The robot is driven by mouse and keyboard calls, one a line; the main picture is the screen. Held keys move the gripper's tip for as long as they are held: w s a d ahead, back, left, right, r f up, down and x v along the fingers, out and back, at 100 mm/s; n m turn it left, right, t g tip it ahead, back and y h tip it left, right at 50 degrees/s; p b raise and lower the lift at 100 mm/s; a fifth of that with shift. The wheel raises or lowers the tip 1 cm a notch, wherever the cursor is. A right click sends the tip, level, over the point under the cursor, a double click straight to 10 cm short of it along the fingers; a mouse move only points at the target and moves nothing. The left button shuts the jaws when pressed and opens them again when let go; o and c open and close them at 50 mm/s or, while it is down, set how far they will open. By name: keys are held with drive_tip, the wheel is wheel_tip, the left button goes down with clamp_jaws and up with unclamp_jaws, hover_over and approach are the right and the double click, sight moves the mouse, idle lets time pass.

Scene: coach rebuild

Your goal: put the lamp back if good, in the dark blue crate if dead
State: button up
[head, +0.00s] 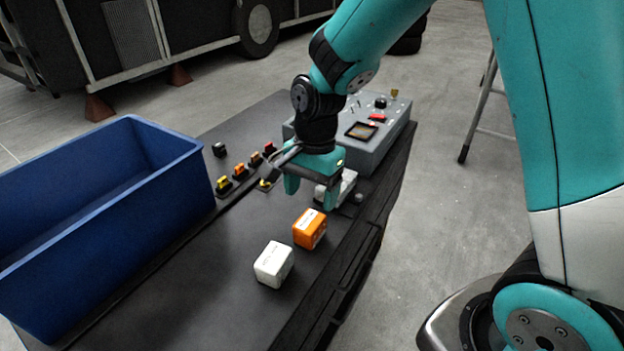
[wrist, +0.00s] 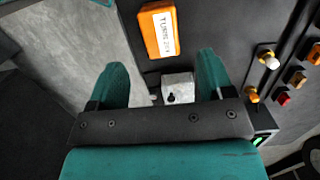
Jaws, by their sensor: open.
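My gripper (head: 313,188) is open above the bench, its two teal fingers apart. In the wrist view, a small light grey block (wrist: 178,86) with a dark round spot shows between the fingers; it also shows behind a finger in the head view (head: 348,184). I see nothing held. A small piece with a pale rounded top and amber base (wrist: 268,58), possibly the lamp, is right of the fingers in the wrist view; in the head view it seems to be the yellow piece (head: 265,184). Whether it is lit, I cannot tell. The dark blue crate (head: 180,165) stands left, its inside bottom hidden.
An orange box (head: 309,230) and a white box (head: 273,264) stand on the bench in front of my gripper. A row of yellow, orange and red pieces (head: 240,171) lies near the crate. A grey control box (head: 385,135) stands behind.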

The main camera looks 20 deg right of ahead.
wheel_tip(320, 180, up, 2)
drive_tip(key=shift+d+r, duration=0.1)
drive_tip(key=s+a+r+n+y, duration=0.1)
drive_tip(key=s+a+r+n, duration=0.1)
drive_tip(key=s+r+n, duration=0.3)
drive_tip(key=s+a+r+n+y, duration=0.2)
drive_tip(key=s+r+n, duration=0.3)
drive_tip(key=s+n, duration=0.8)
drive_tip(key=shift+s+a+r+t, duration=0.3)
drive_tip(key=shift+a+r+t, duration=0.1)
drive_tip(key=shift+a, duration=0.35)
drive_tip(key=shift+d, duration=0.1)
